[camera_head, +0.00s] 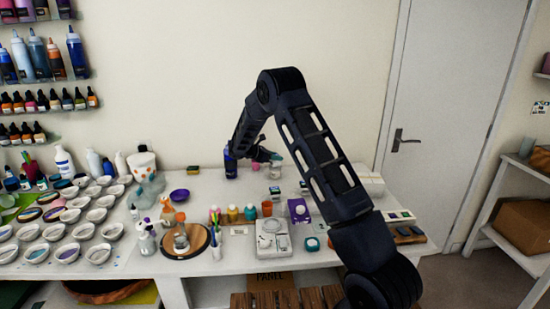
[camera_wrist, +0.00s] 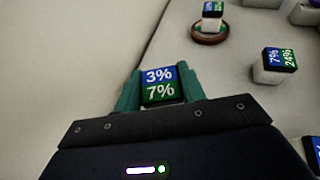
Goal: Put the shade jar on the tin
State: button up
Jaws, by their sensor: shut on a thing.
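My gripper (camera_wrist: 160,88) is shut on a small shade jar (camera_wrist: 160,85) in the wrist view. The jar's blue and green top reads 3% over 7%, and its sides are mostly hidden between the teal fingers. A round, reddish-brown rimmed piece (camera_wrist: 209,41), possibly the tin, lies at the top of the wrist view. A small white jar (camera_wrist: 212,22) with a blue and green top stands on it.
Another white jar (camera_wrist: 268,74), marked 7% and 24%, stands at the right of the wrist view. Paint bottles, a scale (camera_head: 272,240) and many bowls crowd the table's front and left.

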jog(key=shift+f, duration=0.1)
jog(key=o, duration=1)
jog(key=shift+o, duration=0.2)
